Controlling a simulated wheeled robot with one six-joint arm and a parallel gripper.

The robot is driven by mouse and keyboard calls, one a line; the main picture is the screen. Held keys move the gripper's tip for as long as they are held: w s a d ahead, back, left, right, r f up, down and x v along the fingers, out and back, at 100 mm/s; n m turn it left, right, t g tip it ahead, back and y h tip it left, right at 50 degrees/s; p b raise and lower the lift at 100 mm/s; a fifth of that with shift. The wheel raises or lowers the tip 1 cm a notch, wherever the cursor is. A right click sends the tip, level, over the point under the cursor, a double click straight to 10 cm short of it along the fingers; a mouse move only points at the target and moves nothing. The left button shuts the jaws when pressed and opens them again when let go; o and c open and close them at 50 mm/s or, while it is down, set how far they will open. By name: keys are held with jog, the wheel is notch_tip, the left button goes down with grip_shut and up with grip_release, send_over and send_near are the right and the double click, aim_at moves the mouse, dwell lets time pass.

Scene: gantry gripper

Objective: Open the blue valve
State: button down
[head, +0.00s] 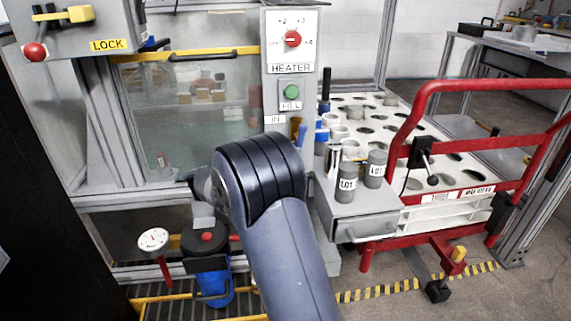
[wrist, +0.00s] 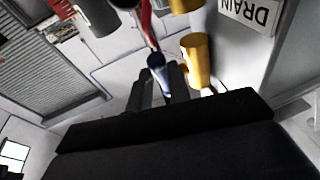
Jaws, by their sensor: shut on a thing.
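The blue valve handle (wrist: 157,63) shows in the wrist view between the two dark fingers of my gripper (wrist: 162,90), which is shut on it. A yellow handle (wrist: 196,62) is just to its right, near a DRAIN label (wrist: 248,14). In the head view a blue handle (head: 302,133) shows beside a yellow one, right of the IN label (head: 276,119). My arm covers the gripper in that view. The valve's body and how far it is turned cannot be made out.
A grey panel with the HEATER dial (head: 292,39) and a green FILL button (head: 291,92) stands above my arm. To the right are a cart with a red rail (head: 412,118) and grey LOT cylinders (head: 346,184). A blue canister (head: 213,285) and a gauge (head: 153,240) are low on the left.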

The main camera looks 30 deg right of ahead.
jog(key=shift+s+d+f+n+h+b, duration=0.15)
jog(key=shift+f+h+b, duration=0.1)
jog(key=shift+h+b, duration=0.3)
jog(key=shift+w+d+f+n+h+b, duration=0.15)
jog(key=shift+f+h+b, duration=0.1)
jog(key=shift+h+b, duration=0.3)
jog(key=shift+s+r, duration=0.1)
jog(key=shift+s, duration=0.05)
jog(key=c, duration=1.4)
grip_release()
jog(key=shift+a, duration=0.1)
